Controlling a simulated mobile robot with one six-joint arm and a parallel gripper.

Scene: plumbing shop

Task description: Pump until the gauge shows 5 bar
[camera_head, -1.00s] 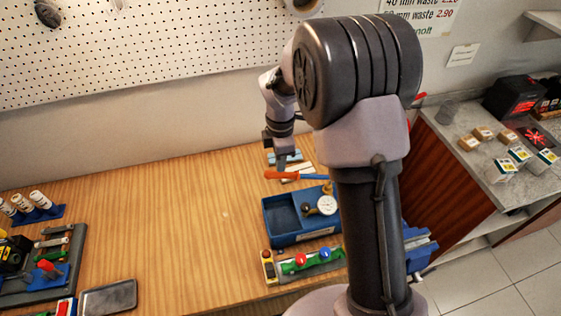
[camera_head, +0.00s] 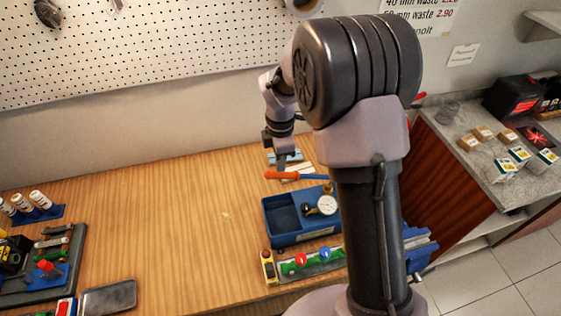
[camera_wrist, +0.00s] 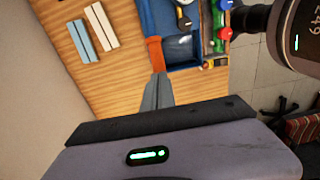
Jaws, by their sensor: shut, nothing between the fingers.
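The blue test pump (camera_head: 270,233) stands on the wooden bench, with an open tank on its left side. Its round white gauge (camera_head: 327,205) faces up on the right side; the needle is too small to read. The pump's lever, with an orange grip (camera_head: 281,175), lies about level across the back of the tank. The orange grip also shows in the wrist view (camera_wrist: 155,52). My gripper (camera_wrist: 157,82) is shut and empty, its tips right at the orange grip. I cannot tell whether they touch it. In the head view my gripper (camera_head: 281,163) is just above the grip end.
A rack with red, blue and green valve handles (camera_head: 306,262) stands in front of the pump. Pale strips (camera_wrist: 102,26) lie behind it. A dark tray (camera_head: 108,296) and tools are at the left. The bench middle is clear.

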